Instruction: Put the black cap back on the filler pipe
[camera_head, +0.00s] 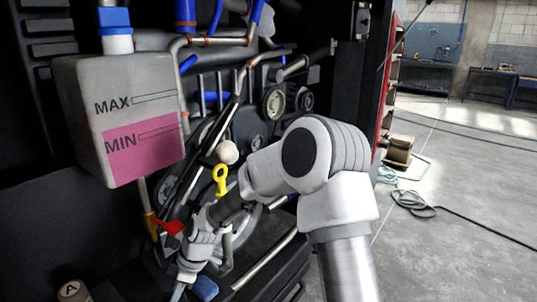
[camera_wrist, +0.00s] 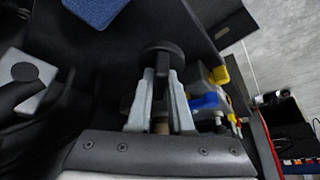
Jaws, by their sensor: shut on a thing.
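My gripper (camera_wrist: 162,82) is shut on the black cap (camera_wrist: 161,52), a round dark disc held at the fingertips in the wrist view. In the head view my gripper (camera_head: 182,284) points down at the lower left, low in the engine bay. The cap cannot be made out there. I cannot pick out the filler pipe for certain in either view. A short brownish cylinder (camera_wrist: 161,125) shows between the fingers in the wrist view; I cannot tell what it is.
A white tank (camera_head: 85,125) with MAX and MIN marks and pink fluid stands at upper left. A grey cap marked A (camera_head: 74,291) sits at lower left. Open floor lies right.

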